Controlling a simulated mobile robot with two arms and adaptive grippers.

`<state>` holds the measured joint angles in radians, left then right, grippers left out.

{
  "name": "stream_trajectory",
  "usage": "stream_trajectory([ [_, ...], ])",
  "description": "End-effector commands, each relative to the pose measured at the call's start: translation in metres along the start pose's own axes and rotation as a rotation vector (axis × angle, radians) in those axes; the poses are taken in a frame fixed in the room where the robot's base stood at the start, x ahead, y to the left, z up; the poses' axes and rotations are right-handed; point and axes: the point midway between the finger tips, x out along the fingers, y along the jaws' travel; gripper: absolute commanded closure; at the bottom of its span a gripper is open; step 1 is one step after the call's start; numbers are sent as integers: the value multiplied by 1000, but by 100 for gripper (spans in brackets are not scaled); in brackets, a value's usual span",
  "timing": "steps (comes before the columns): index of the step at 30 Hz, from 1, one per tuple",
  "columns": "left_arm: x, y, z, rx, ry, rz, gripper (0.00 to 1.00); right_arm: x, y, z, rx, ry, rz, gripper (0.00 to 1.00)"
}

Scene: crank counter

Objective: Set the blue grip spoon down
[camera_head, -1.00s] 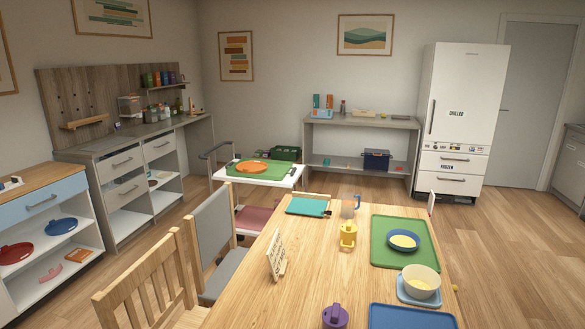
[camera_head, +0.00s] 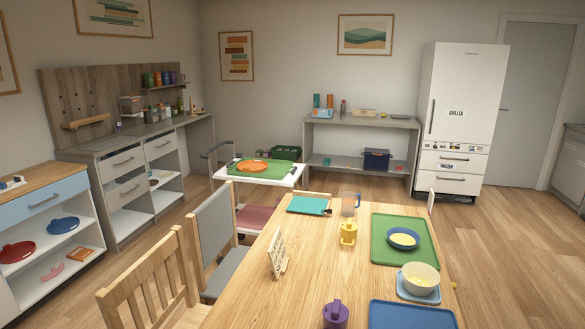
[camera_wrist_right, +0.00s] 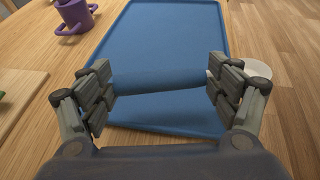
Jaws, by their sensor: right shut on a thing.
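In the right wrist view my right gripper (camera_wrist_right: 162,88) is shut on a thick blue cylinder, the handle of the blue grip spoon (camera_wrist_right: 155,78), which lies crosswise between the fingers. It is above the blue tray (camera_wrist_right: 165,30); its blue blends with the tray, so I cannot tell whether it touches. The spoon's bowl end is not clear. The blue tray also shows at the bottom edge of the head view (camera_head: 410,316). My left gripper is in neither view, and the head view shows neither gripper.
A purple two-handled cup (camera_wrist_right: 74,15) stands left of the tray. A pale round thing (camera_wrist_right: 256,72) is at its right edge. In the head view, a green tray (camera_head: 385,253) with a blue bowl (camera_head: 403,238) and a cream bowl (camera_head: 420,278) are farther back.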

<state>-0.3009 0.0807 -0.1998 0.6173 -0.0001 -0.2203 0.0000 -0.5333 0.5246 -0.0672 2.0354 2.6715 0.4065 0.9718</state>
Motion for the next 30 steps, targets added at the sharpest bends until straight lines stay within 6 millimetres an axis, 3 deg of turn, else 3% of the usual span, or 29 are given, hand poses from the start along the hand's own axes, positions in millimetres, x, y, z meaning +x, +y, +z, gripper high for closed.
stream_trajectory([
  [9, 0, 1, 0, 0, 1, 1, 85, 7, -44, 36, -69, 1, 142, 41],
  [20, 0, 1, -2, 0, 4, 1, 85, 14, -73, 79, -124, 2, 284, 41],
  [30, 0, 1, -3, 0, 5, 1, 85, 7, -11, 145, -192, -4, 440, 41],
])
